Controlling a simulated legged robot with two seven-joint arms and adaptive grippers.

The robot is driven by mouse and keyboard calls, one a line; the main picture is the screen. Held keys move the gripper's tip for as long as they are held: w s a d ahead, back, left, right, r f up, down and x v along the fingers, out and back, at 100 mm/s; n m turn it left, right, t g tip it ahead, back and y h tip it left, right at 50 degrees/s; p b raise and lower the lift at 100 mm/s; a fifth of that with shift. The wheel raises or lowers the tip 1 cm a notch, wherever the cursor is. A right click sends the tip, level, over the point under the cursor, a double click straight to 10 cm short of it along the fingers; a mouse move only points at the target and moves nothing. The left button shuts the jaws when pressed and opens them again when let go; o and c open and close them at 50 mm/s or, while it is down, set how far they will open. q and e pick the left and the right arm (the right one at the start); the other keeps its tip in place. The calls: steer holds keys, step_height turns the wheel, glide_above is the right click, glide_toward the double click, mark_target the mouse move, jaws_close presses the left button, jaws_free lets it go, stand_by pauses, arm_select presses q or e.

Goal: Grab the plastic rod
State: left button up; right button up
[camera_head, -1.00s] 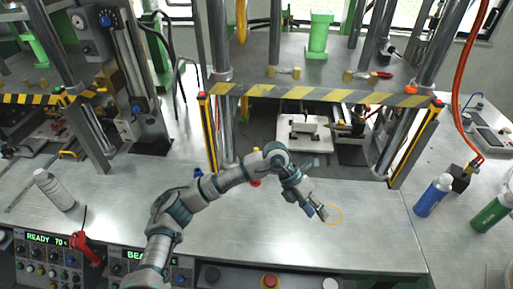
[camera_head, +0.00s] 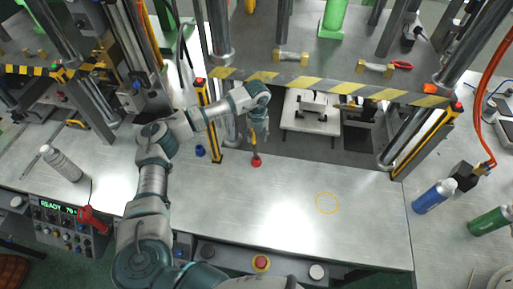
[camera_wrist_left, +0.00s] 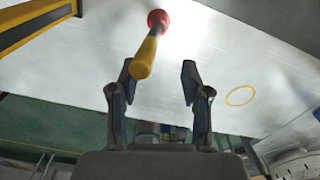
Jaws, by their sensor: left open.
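The plastic rod looks like a yellow shaft with a red end; in the head view its red end (camera_head: 256,161) rests on the metal bench, just in front of the press opening. In the left wrist view the rod (camera_wrist_left: 146,58) points toward me, its near yellow end appearing between the fingertips, closer to the left finger. My right gripper is not visible.
A striped press beam (camera_head: 330,86) and a yellow-black post (camera_head: 208,125) stand close to my left arm. A small blue cap (camera_head: 200,151) is left of the rod. A blue bottle (camera_head: 433,196) and a green bottle (camera_head: 490,221) are at right. The bench centre is clear.

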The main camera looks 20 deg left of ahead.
arm_select(q)
glide_above(256, 151)
steer(key=shift+d+f+p, duration=0.1)
steer(key=shift+f+p, duration=0.3)
steer(key=shift+f, duration=1.85)
jaws_close()
steer(key=shift+r, duration=0.1)
